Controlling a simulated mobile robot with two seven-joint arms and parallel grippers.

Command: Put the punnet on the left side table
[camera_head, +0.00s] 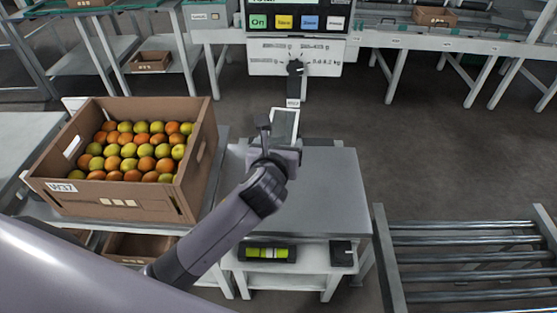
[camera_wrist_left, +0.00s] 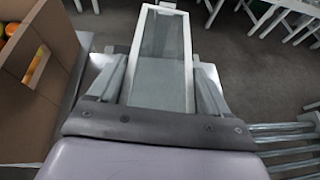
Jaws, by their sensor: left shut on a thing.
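The punnet (camera_head: 285,123) is a long, see-through tray with a white rim. It looks empty. It also shows in the left wrist view (camera_wrist_left: 160,88), between the fingers and reaching away from the wrist. My left gripper (camera_head: 279,146) is shut on its near end and holds it over the far edge of the grey middle table (camera_head: 325,195). I cannot tell the gap below it. Another grey table top (camera_head: 28,140) shows at the far left, partly hidden by a cardboard crate. My right gripper is not in view.
The cardboard crate (camera_head: 120,206) full of red and yellow-green tomatoes stands left of my forearm; its wall (camera_wrist_left: 40,85) is close in the left wrist view. A roller conveyor (camera_head: 470,257) is at right. A sign panel with coloured buttons (camera_head: 297,22) stands behind.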

